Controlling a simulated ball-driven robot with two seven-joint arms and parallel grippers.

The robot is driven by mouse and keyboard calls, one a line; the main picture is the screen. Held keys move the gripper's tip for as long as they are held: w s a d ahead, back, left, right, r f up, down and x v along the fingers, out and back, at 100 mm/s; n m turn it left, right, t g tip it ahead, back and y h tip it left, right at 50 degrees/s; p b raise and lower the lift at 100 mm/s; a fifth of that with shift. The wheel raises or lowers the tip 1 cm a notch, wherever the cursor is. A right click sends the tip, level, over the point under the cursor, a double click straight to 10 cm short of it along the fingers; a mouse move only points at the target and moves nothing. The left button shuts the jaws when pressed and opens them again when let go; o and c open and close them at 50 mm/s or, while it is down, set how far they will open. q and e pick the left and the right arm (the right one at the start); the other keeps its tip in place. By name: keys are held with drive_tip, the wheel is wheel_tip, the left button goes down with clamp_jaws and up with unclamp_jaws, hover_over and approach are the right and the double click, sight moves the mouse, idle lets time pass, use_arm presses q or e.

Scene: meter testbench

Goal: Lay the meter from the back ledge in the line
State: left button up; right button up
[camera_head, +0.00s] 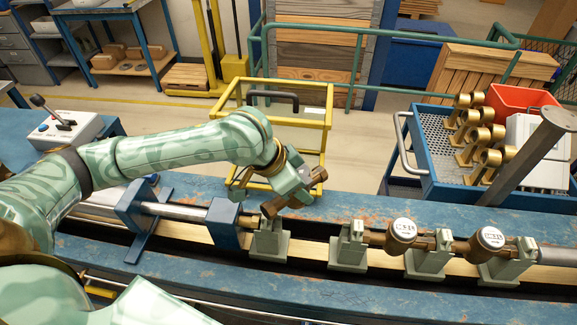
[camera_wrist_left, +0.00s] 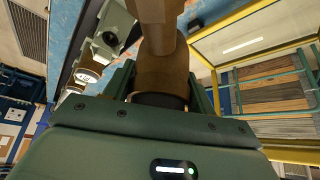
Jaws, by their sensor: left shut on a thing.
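My left gripper (camera_head: 292,193) is shut on a brown bronze meter (camera_head: 316,175), held tilted above the bench's back ledge (camera_head: 350,205). The meter's body also shows between the jaws in the left wrist view (camera_wrist_left: 160,78); its dial is hidden. The line runs along the bench trough. Two grey-green supports, one at the left (camera_head: 268,243) and one to its right (camera_head: 348,248), have an empty gap between them. Further right, two meters with white round dials, a nearer-left one (camera_head: 401,232) and a right one (camera_head: 487,242), sit in the line. My right gripper is out of view.
A blue clamp and steel rod (camera_head: 175,211) occupy the line's left end. A yellow frame (camera_head: 300,120) stands behind the bench. A blue cart (camera_head: 430,165) with brass fittings and a grey post (camera_head: 530,155) are at the right. A lever box (camera_head: 65,125) is at the left.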

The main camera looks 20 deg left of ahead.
sight(309, 185)
use_arm(q)
drive_tip(key=d+m+g+p, duration=0.1)
drive_tip(key=m+p, duration=0.2)
drive_tip(key=s+d+r+m+g+h+p, duration=0.1)
drive_tip(key=d+m+p, duration=0.1)
drive_tip(key=m+p, duration=0.1)
drive_tip(key=s+d+m+g+h+p, duration=0.1)
drive_tip(key=m+g+p, duration=0.1)
drive_tip(key=m+p, duration=0.1)
drive_tip(key=shift+d+r+p, duration=0.15)
drive_tip(key=shift+d+p, duration=0.2)
drive_tip(key=shift+p, duration=0.35)
wheel_tip(309, 185, down, 6)
drive_tip(key=b, duration=0.6)
drive_tip(key=shift+s+d+f+m+g, duration=0.2)
drive_tip(key=shift+m+g, duration=0.1)
drive_tip(key=shift+m, duration=0.1)
drive_tip(key=shift+r, duration=0.1)
drive_tip(key=shift+p, duration=0.3)
